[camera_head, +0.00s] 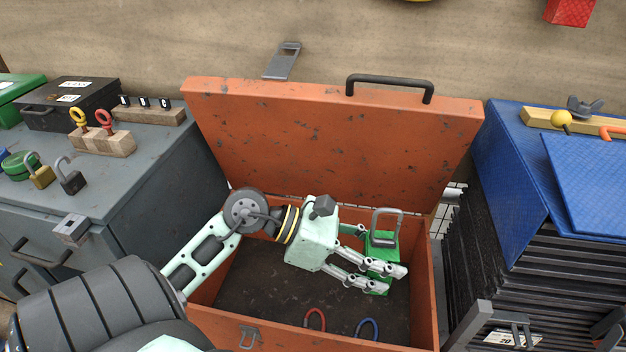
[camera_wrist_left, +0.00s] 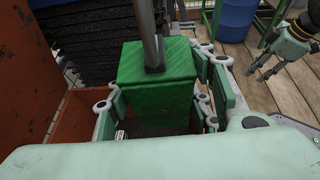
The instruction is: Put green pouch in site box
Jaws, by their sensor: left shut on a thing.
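The box lid stands open at the back. The left wrist view shows the pouch (camera_wrist_left: 158,75) between the fingers, with dark box floor below. I cannot tell whether the pouch touches the floor. My right gripper (camera_wrist_left: 268,68) shows in the left wrist view at the upper right, apart from the box, its fingers spread.
A red shackle (camera_head: 315,319) and a blue shackle (camera_head: 367,328) lie at the box's front. A grey cabinet (camera_head: 110,178) with padlocks and wood blocks stands left. A blue-covered stack (camera_head: 508,170) stands close on the right. A blue barrel (camera_wrist_left: 228,18) stands beyond.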

